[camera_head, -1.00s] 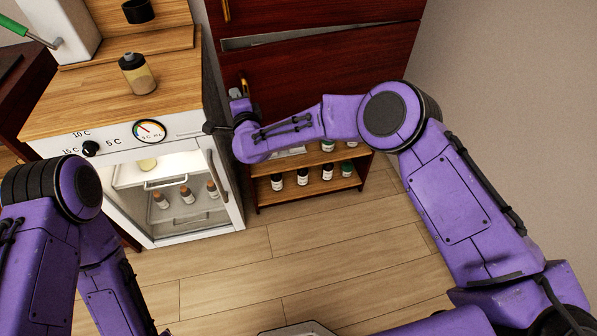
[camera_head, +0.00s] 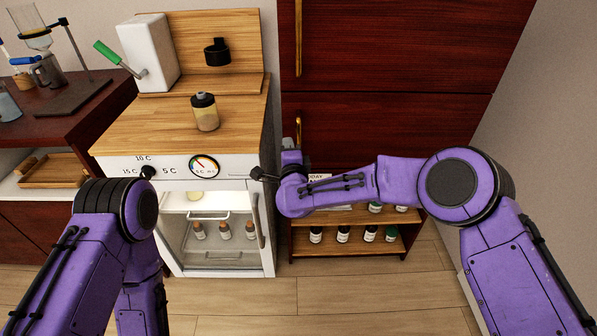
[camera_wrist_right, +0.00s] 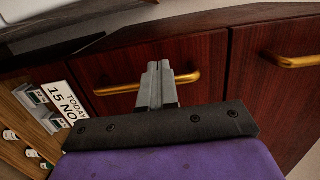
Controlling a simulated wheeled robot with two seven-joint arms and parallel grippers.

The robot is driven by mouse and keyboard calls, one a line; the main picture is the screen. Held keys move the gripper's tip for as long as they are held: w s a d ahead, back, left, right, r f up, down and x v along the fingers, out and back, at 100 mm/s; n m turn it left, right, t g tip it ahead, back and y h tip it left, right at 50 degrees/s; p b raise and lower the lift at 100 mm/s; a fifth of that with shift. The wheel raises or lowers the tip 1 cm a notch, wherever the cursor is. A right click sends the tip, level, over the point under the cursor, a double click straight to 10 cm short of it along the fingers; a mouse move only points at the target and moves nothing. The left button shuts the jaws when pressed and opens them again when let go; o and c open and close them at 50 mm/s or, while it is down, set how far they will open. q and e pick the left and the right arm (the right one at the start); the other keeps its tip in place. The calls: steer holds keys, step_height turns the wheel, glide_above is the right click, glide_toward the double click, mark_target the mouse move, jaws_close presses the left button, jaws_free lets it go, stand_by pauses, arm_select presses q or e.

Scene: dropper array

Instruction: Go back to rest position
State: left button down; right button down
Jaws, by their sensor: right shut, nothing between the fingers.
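My right arm (camera_head: 378,183) reaches in from the right and bends across the front of the dark red cabinet. My right gripper (camera_head: 291,152) is small and partly hidden behind its wrist in the head view. In the right wrist view its fingers (camera_wrist_right: 158,68) are together and hold nothing. They overlap a gold drawer handle (camera_wrist_right: 150,84) in that picture; I cannot tell whether they touch it. My left arm (camera_head: 118,210) is folded at the lower left, and its gripper is not in view.
A dark red cabinet (camera_head: 385,125) stands behind my right arm, above a low shelf (camera_head: 345,216) with several bottles. A white mini fridge (camera_head: 228,184) with a wooden top is at centre-left. A bottle (camera_head: 205,112) stands on top. Clear floor (camera_head: 340,290) lies in front.

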steer(key=s, duration=0.8)
steer(key=s+d+f+n+g+h, duration=0.1)
steer(key=s+d+f+n+g, duration=0.15)
steer(key=s+d+f, duration=0.35)
steer(key=s+d+f+n+g, duration=0.2)
steer(key=s+d+f+n, duration=0.15)
steer(key=f, duration=0.55)
steer(key=s+d+f+n+g+h, duration=0.1)
steer(key=s+d+f+n+g, duration=0.15)
steer(key=s+d+f, duration=0.35)
steer(key=s+d+f+g+h, duration=0.2)
steer(key=s+d+f+g, duration=0.1)
steer(key=s+d, duration=0.6)
steer(key=s+d+f+n+g+h+p, duration=0.1)
steer(key=s+d+f+g, duration=0.3)
steer(key=s+d, duration=0.4)
steer(key=s+f+h, duration=0.1)
steer(key=s, duration=0.6)
steer(key=shift+s+d+f+g, duration=0.15)
steer(key=shift+d+f+g, duration=0.1)
steer(key=shift+d+g, duration=0.1)
